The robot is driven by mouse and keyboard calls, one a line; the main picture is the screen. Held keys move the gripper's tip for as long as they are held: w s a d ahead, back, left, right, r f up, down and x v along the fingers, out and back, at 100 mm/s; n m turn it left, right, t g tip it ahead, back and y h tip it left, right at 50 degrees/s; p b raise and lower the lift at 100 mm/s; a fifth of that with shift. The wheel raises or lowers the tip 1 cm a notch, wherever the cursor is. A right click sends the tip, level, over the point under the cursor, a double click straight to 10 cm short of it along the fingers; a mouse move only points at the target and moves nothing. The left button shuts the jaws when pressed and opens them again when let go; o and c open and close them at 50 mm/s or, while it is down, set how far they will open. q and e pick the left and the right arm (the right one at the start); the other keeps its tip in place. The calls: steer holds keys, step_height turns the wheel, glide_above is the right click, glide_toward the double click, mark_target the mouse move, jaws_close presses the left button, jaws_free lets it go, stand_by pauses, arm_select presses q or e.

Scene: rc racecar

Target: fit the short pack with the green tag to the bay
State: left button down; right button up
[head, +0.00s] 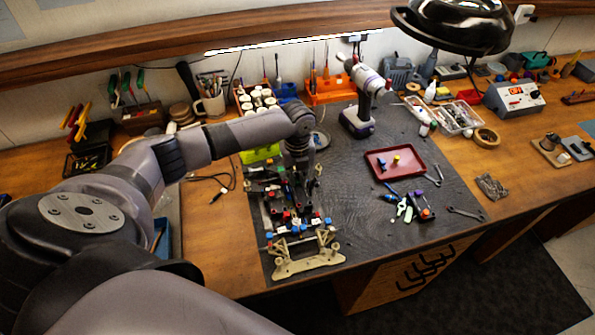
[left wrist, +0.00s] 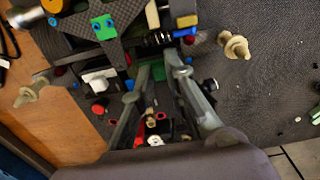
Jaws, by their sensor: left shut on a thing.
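The racecar chassis (head: 308,262) lies on the dark mat, with pale bumper and suspension parts at its near end. My left gripper (head: 303,188) comes down over the chassis from above. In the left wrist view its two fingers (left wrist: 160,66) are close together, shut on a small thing. A dark green patch (left wrist: 158,71) shows between the fingertips; it looks like the green-tagged short pack, mostly hidden by the fingers. A brighter green chassis plate (left wrist: 104,28) with blue screws is beyond the tips. The bay cannot be clearly made out. My right gripper is not in view.
A red tray (head: 412,172) with small blue and yellow pieces lies right of the chassis. Hand tools (head: 405,206) lie in front of it. A cordless drill (head: 359,110) stands behind. A lamp (head: 455,25) hangs over the back right. Mat between chassis and tools is clear.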

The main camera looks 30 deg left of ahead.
mark_target(298, 181)
arm_select(q)
steer(key=c, duration=1.5)
jaws_free()
steer(key=shift+c, duration=0.2)
step_height(298, 181, up, 12)
